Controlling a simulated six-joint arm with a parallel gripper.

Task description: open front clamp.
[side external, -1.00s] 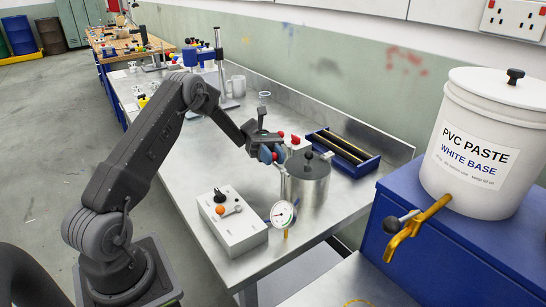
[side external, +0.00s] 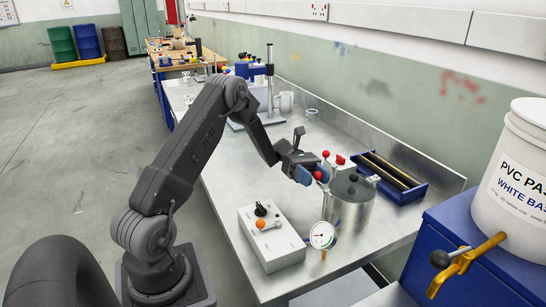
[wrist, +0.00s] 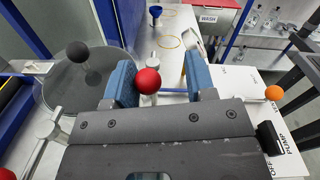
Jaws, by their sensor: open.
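A metal pot (side external: 352,208) with a flat lid and a black knob stands on the bench; its grey lid (wrist: 62,88) fills the left of the wrist view. A red ball knob (side external: 318,175) is on a clamp lever at the pot's left side. In the wrist view the red ball (wrist: 149,81) shows between the blue pads of my gripper (wrist: 160,82), nearer the left pad. A gap shows right of the ball. My gripper (side external: 311,174) is open beside the pot. Contact with the left pad is unclear. Another red ball (side external: 326,154) stands behind.
A white control box (side external: 270,240) with an orange knob (side external: 261,224) stands left of the pot. A dial gauge (side external: 322,236) is at the front. A blue tray (side external: 408,190) lies behind, and a paste bucket (side external: 515,165) stands at right.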

